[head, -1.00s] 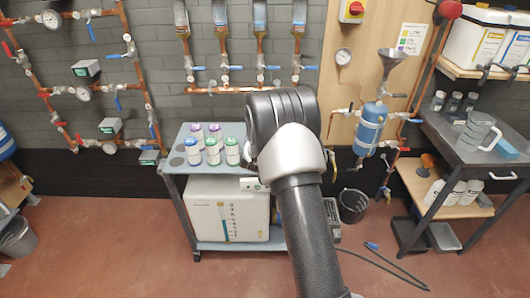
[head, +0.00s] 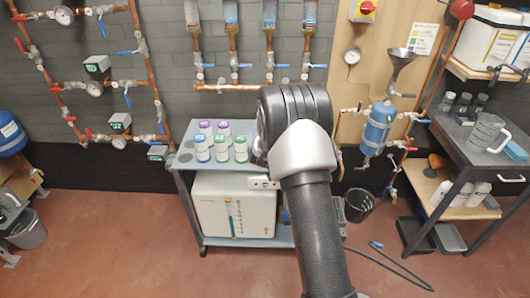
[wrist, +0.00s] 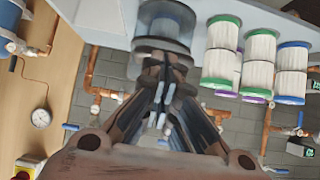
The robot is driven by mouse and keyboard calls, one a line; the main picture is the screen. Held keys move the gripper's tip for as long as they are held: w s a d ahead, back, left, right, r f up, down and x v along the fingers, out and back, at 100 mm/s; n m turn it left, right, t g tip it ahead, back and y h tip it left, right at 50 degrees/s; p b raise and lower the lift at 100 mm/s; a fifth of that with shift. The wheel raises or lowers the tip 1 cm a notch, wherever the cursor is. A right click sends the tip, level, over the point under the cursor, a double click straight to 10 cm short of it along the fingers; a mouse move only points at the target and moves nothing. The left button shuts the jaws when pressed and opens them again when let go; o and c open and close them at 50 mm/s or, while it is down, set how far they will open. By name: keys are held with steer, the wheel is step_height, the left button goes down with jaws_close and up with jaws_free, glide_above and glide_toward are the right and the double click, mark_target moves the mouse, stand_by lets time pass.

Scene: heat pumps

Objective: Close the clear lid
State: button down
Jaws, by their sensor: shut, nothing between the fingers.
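A clear bluish cylinder (wrist: 167,22) with a dark grey ring below it shows at the top middle of the wrist view. I cannot tell whether it is the clear lid or whether it stands open. My gripper (wrist: 163,72) is shut and empty, its fingertips just in front of the grey ring. I cannot tell whether they touch it. In the head view my arm hides the gripper and the right part of the grey cart top (head: 184,160), so no clear lid shows there.
Several white jars with coloured caps (head: 222,148) stand on the cart, left of my arm; they also appear in the wrist view (wrist: 258,62). A blue tank (head: 379,128) and copper pipes are on the wall. A clear jug (head: 485,132) stands on the right-hand bench.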

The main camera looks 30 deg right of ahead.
steer(key=s+a+f, duration=0.3)
steer(key=s+a, duration=0.1)
steer(key=s, duration=0.3)
steer(key=shift+s+a+f+p, duration=0.25)
steer(key=shift+s+a+p, duration=0.05)
steer(key=shift+s+a, duration=0.1)
steer(key=s+a+r+n+g+y, duration=0.15)
steer(key=s+a+r, duration=0.25)
steer(key=a+r, duration=0.45)
steer(key=s+a+r+n+t+y, duration=0.1)
steer(key=s+a+r+n+y, duration=0.15)
steer(key=a+r, duration=0.6)
steer(key=s+a+r+g, duration=0.1)
steer(key=s+r, duration=0.2)
steer(key=s, duration=0.6)
steer(key=s+a+r+n+g+y, duration=0.1)
steer(key=s+a+r, duration=0.1)
steer(key=s, duration=0.8)
steer(key=s+a+r+n+g, duration=0.1)
steer(key=s+r, duration=0.4)
steer(key=s, duration=0.5)
steer(key=shift+a+g, duration=0.35)
steer(key=shift+a, duration=0.2)
